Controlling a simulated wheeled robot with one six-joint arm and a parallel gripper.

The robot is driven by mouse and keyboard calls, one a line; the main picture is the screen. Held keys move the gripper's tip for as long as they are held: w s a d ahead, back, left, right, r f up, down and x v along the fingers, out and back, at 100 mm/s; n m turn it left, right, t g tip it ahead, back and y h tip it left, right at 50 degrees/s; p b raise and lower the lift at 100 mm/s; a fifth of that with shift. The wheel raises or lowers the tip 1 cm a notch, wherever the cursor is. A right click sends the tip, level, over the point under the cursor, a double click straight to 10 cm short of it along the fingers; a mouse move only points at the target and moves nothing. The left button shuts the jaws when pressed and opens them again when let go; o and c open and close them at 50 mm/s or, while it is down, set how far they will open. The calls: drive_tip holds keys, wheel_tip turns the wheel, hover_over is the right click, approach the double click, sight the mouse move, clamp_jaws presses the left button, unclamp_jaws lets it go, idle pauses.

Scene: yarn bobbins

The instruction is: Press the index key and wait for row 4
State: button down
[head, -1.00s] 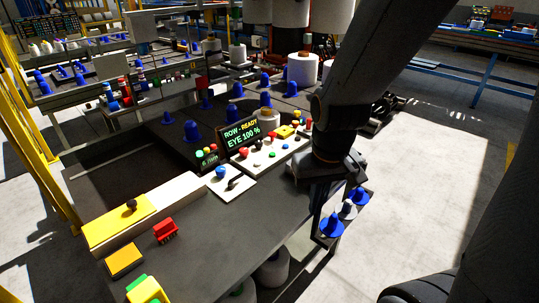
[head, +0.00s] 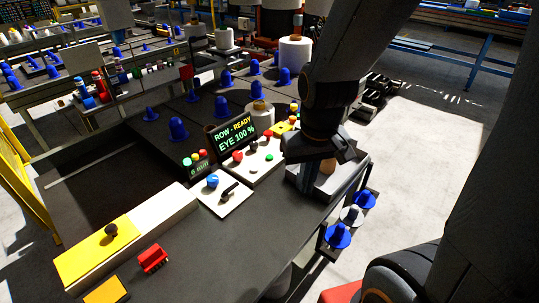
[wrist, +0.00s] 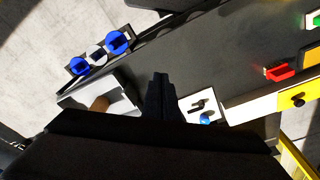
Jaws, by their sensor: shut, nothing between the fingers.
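The dark display (head: 235,134) reads "ROW - READY" and "EYE 100 %". Beside it a white key panel (head: 262,168) carries red, black, white and green buttons, partly hidden by my arm. A smaller white plate (head: 222,203) holds a blue button (head: 213,181) and a black lever; the plate also shows in the wrist view (wrist: 187,114). I cannot tell which key is the index key. My gripper (wrist: 160,78) is shut and empty above the dark table, between that plate and a grey tray (wrist: 125,108). No contact with a key shows.
The tray holds a brown cone. Blue and white cones stand in a side rack (head: 338,236). A yellow-and-white box (head: 95,252) and a red block (head: 153,258) lie on the table (head: 225,250). Blue cones stand behind the display. The front of the table is mostly clear.

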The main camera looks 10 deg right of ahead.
drive_tip(key=w+d+f+m+t+p, duration=0.1)
drive_tip(key=w+m+t, duration=0.1)
drive_tip(key=w, duration=0.7)
drive_tip(key=w+d+f+m+t+p, duration=0.1)
drive_tip(key=w+f+t, duration=0.1)
drive_tip(key=w, duration=0.8)
drive_tip(key=m+t+y+p, duration=0.2)
drive_tip(key=m+t, duration=0.2)
hover_over(271, 158)
wheel_tip(271, 158, down, 5)
drive_tip(key=shift+s+r, duration=0.1)
drive_tip(key=shift+r, duration=0.05)
wheel_tip(271, 158, down, 8)
drive_tip(key=b, duration=0.6)
drive_tip(key=shift+r, duration=0.25)
drive_tip(key=shift+f+b, duration=0.55)
drive_tip(key=shift+f, duration=0.15)
drive_tip(key=shift+f, duration=0.4)
